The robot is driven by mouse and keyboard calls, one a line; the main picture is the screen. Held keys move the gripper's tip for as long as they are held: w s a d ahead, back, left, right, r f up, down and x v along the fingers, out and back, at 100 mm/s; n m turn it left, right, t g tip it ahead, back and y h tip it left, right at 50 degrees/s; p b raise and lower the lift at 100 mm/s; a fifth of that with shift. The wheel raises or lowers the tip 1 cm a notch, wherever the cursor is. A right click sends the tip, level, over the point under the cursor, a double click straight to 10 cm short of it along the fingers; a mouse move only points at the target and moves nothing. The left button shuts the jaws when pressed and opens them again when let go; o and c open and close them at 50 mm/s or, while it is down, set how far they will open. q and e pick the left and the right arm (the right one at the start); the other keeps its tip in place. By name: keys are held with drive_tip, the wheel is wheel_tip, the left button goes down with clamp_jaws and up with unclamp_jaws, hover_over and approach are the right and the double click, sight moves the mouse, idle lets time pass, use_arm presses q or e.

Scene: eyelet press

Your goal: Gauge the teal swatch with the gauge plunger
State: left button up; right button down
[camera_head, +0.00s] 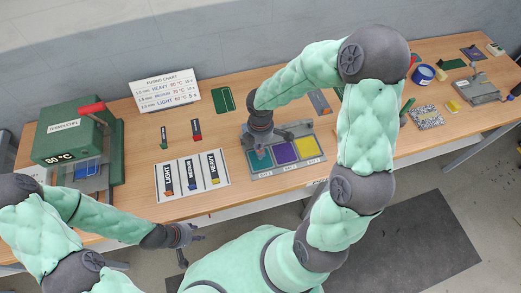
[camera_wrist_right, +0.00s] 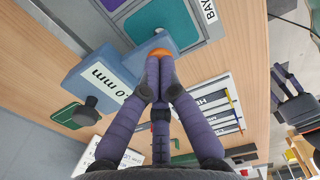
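The teal swatch (camera_head: 261,160) lies in the left bay of the grey tray (camera_head: 290,167); part of it shows in the right wrist view (camera_wrist_right: 165,18). The gauge (camera_wrist_right: 100,80), a blue-grey block reading "0 mm", stands at the tray's edge beside the swatch. An orange piece (camera_wrist_right: 160,51), apparently its plunger, shows just beyond my right fingertips. My right gripper (camera_wrist_right: 153,68) has its fingers together at this piece; whether they touch it is unclear. My right gripper also shows above the tray in the head view (camera_head: 260,149). My left gripper (camera_head: 189,249) is open and empty near the table's front edge.
Purple (camera_head: 285,152) and yellow (camera_head: 307,147) swatches fill the other bays. A green press (camera_head: 78,137) reading 80 °C stands left. A fusing chart (camera_head: 165,92) stands behind. A sample card (camera_head: 190,175) lies left of the tray. Tools lie at far right.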

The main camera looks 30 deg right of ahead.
drive_tip(key=shift+r, duration=0.1)
idle(0.4)
drive_tip(key=shift+r+p, duration=3.15)
drive_tip(key=shift+r, duration=0.3)
drive_tip(key=shift+f, duration=0.1)
